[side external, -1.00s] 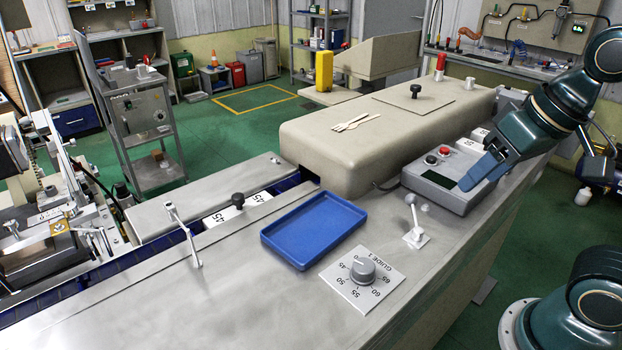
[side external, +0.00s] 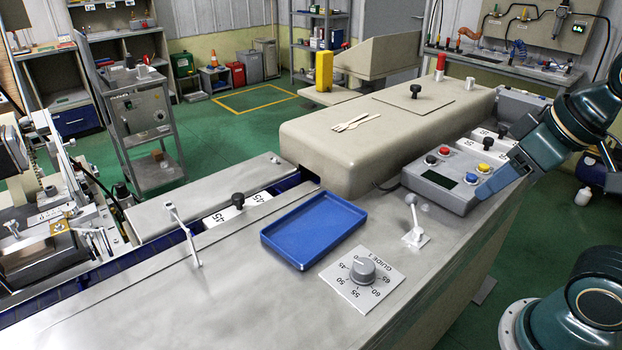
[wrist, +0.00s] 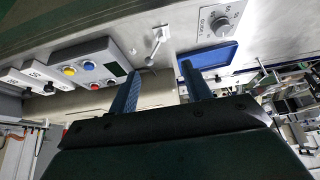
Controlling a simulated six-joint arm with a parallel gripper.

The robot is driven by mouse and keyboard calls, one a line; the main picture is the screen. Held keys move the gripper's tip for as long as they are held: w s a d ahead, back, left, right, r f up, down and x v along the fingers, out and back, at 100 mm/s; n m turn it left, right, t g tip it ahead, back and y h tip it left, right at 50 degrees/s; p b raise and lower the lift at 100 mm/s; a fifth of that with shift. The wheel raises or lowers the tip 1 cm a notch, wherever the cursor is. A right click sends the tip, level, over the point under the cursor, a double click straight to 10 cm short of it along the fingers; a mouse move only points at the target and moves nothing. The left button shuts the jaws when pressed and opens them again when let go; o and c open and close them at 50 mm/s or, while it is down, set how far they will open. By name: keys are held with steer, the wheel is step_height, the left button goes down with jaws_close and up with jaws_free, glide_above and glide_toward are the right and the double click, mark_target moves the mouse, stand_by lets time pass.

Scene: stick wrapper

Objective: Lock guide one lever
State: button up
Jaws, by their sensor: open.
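A small metal lever with a pale ball end (side external: 412,220) stands upright on a square plate beside the guide 1 dial. It also shows in the wrist view (wrist: 156,47), beyond my fingertips. The grey dial marked GUIDE 1 (side external: 363,270) sits on a white scale plate, and it shows in the wrist view (wrist: 222,22) too. My gripper (side external: 483,188) is at the right edge of the control box, to the right of the lever and apart from it. In the wrist view my gripper (wrist: 160,80) has its two fingers spread with nothing between them.
A grey control box (side external: 440,188) with red, yellow and blue buttons is close by my gripper. A blue tray (side external: 314,228) lies left of the lever.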

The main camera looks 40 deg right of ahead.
steer(key=shift+w+r+m, duration=0.1)
steer(key=shift+w+m, duration=0.05)
steer(key=shift+m, duration=0.15)
jaws_close()
steer(key=w+d+m+g, duration=0.2)
steer(key=w+d+m, duration=0.2)
steer(key=m, duration=0.8)
steer(key=w+d+r+m+g, duration=0.1)
steer(key=w+d+m+g, duration=0.2)
steer(key=w+d+m, duration=0.2)
steer(key=shift+w+m+y, duration=0.3)
steer(key=shift+w+m, duration=1.35)
steer(key=shift+m, duration=2.05)
